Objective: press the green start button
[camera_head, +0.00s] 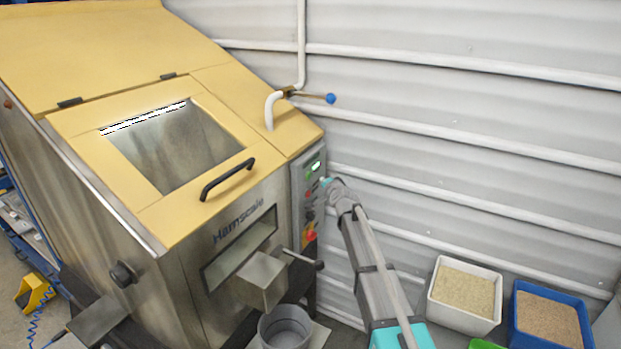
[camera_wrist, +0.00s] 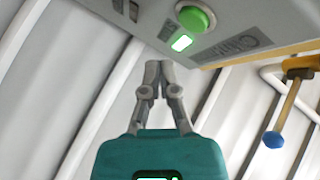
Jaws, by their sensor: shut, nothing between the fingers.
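The green start button (camera_wrist: 196,17) is a round, domed button in a pale collar on the grey control panel (camera_wrist: 240,32), at the top of the wrist view. A small lit green display (camera_wrist: 182,43) sits close to it. My gripper (camera_wrist: 158,66) is shut and empty. Its tips appear below and left of the button in the wrist view; a gap shows in the picture, and I cannot tell the depth. In the head view my gripper (camera_head: 327,184) is at the panel's right edge, beside the lit display (camera_head: 316,165). I cannot clearly make out the button there.
The yellow-topped hopper (camera_head: 160,225) carries the panel on its right side. A red knob (camera_head: 310,235) sits low on the panel. A blue-tipped lever (camera_head: 331,98) sticks out above. A grey bucket (camera_head: 286,330) stands below the chute. White (camera_head: 465,317) and blue (camera_head: 545,335) bins stand right.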

